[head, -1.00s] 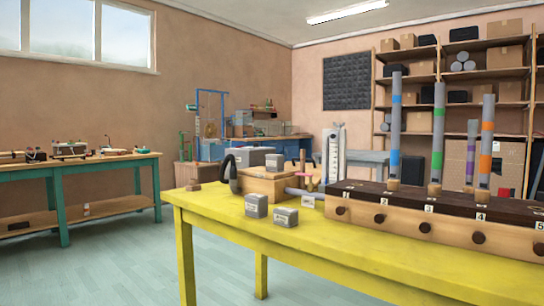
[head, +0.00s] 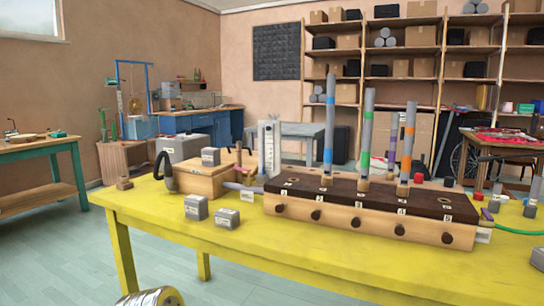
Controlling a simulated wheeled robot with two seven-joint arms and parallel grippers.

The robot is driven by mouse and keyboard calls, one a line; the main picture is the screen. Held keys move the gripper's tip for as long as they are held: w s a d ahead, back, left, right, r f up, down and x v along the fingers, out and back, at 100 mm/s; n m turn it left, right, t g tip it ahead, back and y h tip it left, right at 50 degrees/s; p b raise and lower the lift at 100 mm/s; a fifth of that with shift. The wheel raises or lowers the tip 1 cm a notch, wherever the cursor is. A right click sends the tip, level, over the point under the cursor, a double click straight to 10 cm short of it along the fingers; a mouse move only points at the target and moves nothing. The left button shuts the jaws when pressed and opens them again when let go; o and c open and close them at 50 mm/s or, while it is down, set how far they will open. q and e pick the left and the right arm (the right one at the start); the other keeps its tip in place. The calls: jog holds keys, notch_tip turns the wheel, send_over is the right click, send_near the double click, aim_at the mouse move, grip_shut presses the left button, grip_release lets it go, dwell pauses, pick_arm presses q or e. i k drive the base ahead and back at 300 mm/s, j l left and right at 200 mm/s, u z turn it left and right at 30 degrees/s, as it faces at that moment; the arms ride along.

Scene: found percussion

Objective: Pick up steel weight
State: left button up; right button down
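Several grey metal blocks with pale labels look like steel weights. One weight (head: 195,207) and another weight (head: 227,218) stand side by side at the front left of the yellow table (head: 330,262). A third weight (head: 210,157) sits on top of a wooden box (head: 203,182). More grey blocks (head: 531,209) stand at the table's right end, one cut off by the picture's right edge. Neither of my grippers shows in the head view.
A long wooden chest (head: 365,216) with dark knobs and upright colour-banded tubes fills the table's middle. A black curved piece (head: 163,170) stands left of the wooden box. A silver cylinder (head: 150,297) shows at the bottom edge.

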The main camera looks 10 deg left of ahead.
aim_at(210, 158)
jog(key=j+z, duration=0.45)
jog(key=j, duration=0.15)
jog(key=j+z, duration=0.45)
jog(key=j, duration=0.15)
jog(key=k+j+z, duration=0.25)
jog(key=j+z, duration=0.15)
jog(key=j, duration=0.15)
